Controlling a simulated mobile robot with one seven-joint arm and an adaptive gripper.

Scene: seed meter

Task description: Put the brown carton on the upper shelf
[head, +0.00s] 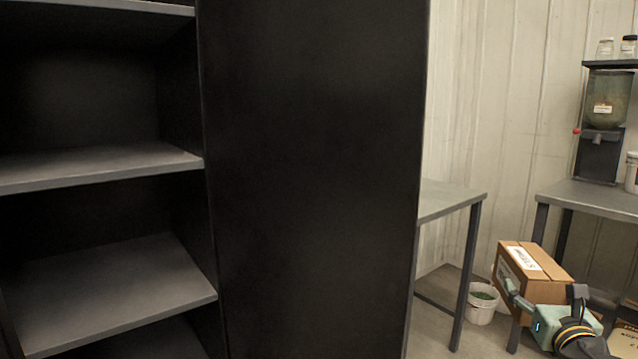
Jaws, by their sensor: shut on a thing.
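The brown carton (533,266) is at the lower right, tilted in the picture, with white labels on its top and side. My gripper (546,297) is shut on the carton at its near side, and the fingers hide part of that side. A dark shelf unit stands at the left with several grey shelves. A shelf board (100,165) at mid-height and a lower one (110,290) are both bare where I see them. Another board (130,5) shows at the top edge, cut off by the frame. I cannot tell which board is the upper shelf.
The unit's tall black side panel (315,180) stands between the shelf openings and the carton. A grey table (450,200) is behind it. A white bucket (482,303) stands on the floor. A second table (590,197) at the right bears a seed dispenser (604,110).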

